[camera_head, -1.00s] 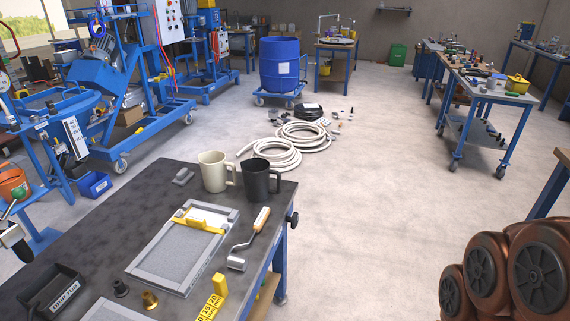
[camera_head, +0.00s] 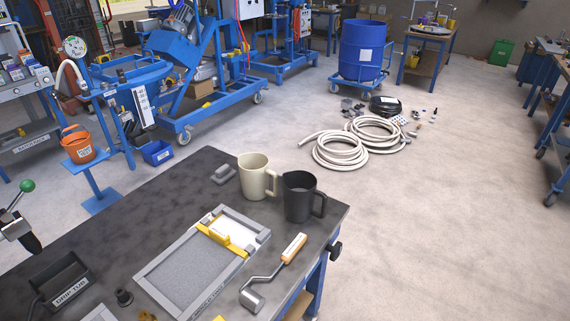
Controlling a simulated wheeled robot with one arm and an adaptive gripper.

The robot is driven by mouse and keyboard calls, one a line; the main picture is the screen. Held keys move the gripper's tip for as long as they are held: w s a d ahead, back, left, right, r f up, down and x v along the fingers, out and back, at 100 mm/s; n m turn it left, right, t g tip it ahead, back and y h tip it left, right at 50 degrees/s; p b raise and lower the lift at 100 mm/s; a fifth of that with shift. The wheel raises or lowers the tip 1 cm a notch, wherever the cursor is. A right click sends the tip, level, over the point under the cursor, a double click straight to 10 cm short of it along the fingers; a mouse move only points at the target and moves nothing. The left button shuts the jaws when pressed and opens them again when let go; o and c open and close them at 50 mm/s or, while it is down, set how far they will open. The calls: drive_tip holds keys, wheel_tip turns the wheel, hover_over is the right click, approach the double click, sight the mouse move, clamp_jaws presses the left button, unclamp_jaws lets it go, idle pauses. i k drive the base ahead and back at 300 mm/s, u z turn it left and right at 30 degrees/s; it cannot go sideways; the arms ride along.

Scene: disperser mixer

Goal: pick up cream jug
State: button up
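The cream jug (camera_head: 256,177) stands upright near the far edge of the dark workbench (camera_head: 130,213). Its handle points to the right. A black jug (camera_head: 299,197) stands close to its right, nearer the bench's right corner, and the cream jug's handle is close to the black jug.
A framed grey screen (camera_head: 200,262) with a yellow bar, a roller (camera_head: 272,275) and a black drip tub (camera_head: 62,283) lie on the bench. A small grey block (camera_head: 223,174) sits left of the jugs. Coiled hoses (camera_head: 355,142) lie beyond; floor at right is clear.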

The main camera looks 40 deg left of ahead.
sight(255, 172)
drive_tip(key=i, duration=3.05)
drive_tip(key=u, duration=4.9)
drive_tip(key=i, duration=0.5)
